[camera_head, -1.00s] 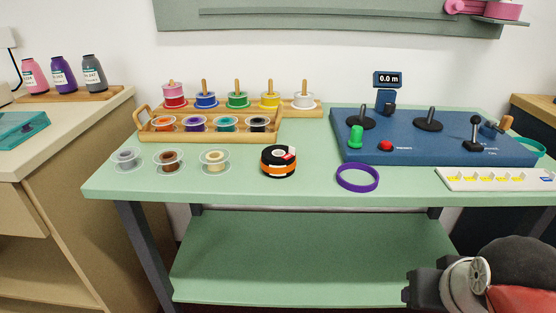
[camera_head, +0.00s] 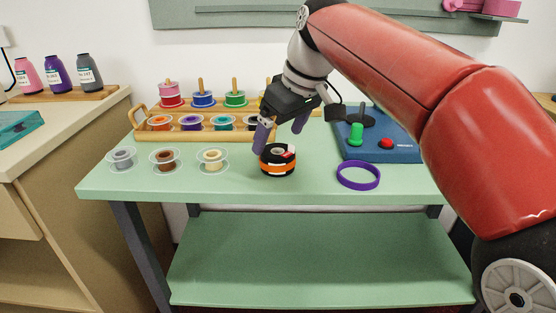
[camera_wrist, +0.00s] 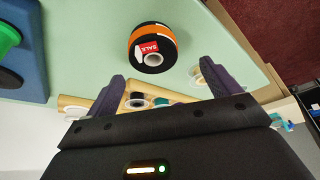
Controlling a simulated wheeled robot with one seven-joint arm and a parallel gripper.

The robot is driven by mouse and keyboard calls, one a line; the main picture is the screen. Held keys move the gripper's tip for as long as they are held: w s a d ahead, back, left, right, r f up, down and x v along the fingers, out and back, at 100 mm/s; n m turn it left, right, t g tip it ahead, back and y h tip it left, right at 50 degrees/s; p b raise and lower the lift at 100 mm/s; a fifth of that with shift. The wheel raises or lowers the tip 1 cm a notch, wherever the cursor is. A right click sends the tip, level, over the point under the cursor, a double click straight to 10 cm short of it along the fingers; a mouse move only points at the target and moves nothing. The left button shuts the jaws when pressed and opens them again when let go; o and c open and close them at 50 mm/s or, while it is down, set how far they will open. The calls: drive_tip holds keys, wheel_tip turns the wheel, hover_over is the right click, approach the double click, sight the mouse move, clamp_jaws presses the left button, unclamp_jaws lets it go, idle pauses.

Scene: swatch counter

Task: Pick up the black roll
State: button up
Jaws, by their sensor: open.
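The black roll (camera_head: 278,169) has an orange band and a red-and-white label. It lies flat on the green counter (camera_head: 320,188), near the middle. In the wrist view the roll (camera_wrist: 143,35) shows beyond my fingertips, with the label reading SALE and a pale core. My gripper (camera_head: 282,131) is open and empty, above and slightly behind the roll, pointing down. In the wrist view its two dark fingers (camera_wrist: 163,75) stand wide apart, with the roll clear of both.
A wooden tray (camera_head: 185,136) of coloured spools and a spool rack stand behind the roll, beside my gripper. Three clear spools, one brown (camera_head: 165,159), lie to the left. A purple ring (camera_head: 358,176) and a blue control panel (camera_head: 400,150) are to the right. Counter in front of the roll is clear.

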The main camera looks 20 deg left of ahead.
sight(278, 151)
drive_tip(key=x, duration=0.4)
drive_tip(key=d+x, duration=0.1)
drive_tip(key=x, duration=0.1)
drive_tip(key=shift+w+a+f+b, duration=0.1)
drive_tip(key=shift+w+f+b, duration=0.15)
drive_tip(key=shift+b, duration=0.05)
drive_tip(key=shift+c, duration=0.5)
drive_tip(key=c, duration=1)
